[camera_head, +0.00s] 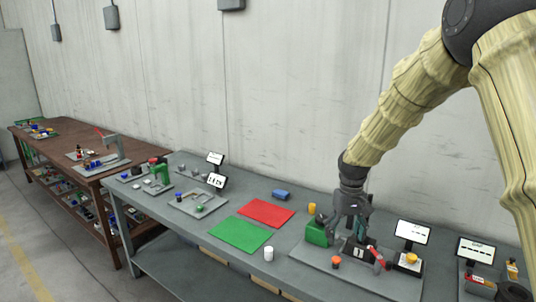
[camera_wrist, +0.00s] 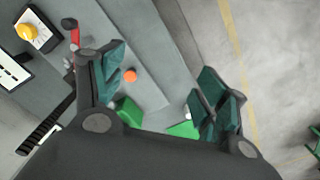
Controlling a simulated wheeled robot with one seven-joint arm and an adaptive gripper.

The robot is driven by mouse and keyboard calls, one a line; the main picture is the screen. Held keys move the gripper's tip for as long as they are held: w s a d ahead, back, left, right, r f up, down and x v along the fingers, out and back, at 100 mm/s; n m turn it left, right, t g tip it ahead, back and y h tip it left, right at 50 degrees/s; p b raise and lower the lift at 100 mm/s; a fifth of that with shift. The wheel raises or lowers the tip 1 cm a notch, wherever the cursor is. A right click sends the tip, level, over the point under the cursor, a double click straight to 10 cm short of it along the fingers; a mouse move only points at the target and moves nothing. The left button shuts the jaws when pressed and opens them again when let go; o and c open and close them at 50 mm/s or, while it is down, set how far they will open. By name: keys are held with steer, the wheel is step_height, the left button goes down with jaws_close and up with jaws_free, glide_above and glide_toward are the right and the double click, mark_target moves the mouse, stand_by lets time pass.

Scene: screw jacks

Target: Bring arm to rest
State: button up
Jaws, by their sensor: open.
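My gripper (camera_head: 352,222) is open and empty, pointing down over the right part of the grey workbench (camera_head: 205,233). In the wrist view my gripper (camera_wrist: 160,85) has its two dark green fingers spread wide apart. Below it stands a fixture on a grey plate (camera_head: 325,268), with a green block (camera_head: 317,234), a red lever (camera_head: 378,258) and an orange-topped piece (camera_head: 335,261). The lever (camera_wrist: 74,37) and the orange top (camera_wrist: 130,76) also show in the wrist view. My fingers partly hide the fixture's middle, and I cannot tell whether they touch it.
A red mat (camera_head: 266,212) and a green mat (camera_head: 239,234) lie left of the fixture. A white cylinder (camera_head: 268,254), a blue block (camera_head: 281,195) and a yellow cylinder (camera_head: 312,209) stand nearby. Display screens (camera_head: 412,232) rise at the right. A brown bench (camera_head: 60,150) is farther left.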

steer(key=s+f+b, duration=0.2)
steer(key=s+f, duration=0.3)
steer(key=f, duration=0.7)
steer(key=s+f+b, duration=0.1)
steer(key=s+f, duration=0.4)
steer(key=f, duration=0.7)
steer(key=s+f+m+b, duration=0.1)
steer(key=s+f+b, duration=0.3)
steer(key=s+f, duration=1.65)
steer(key=s+f+b, duration=0.1)
steer(key=s+f, duration=0.1)
steer(key=s, duration=0.7)
steer(key=s+f+m+b, duration=0.1)
steer(key=s+f, duration=0.2)
steer(key=s, duration=0.5)
steer(key=shift+s, duration=0.35)
steer(key=shift+f, duration=0.1)
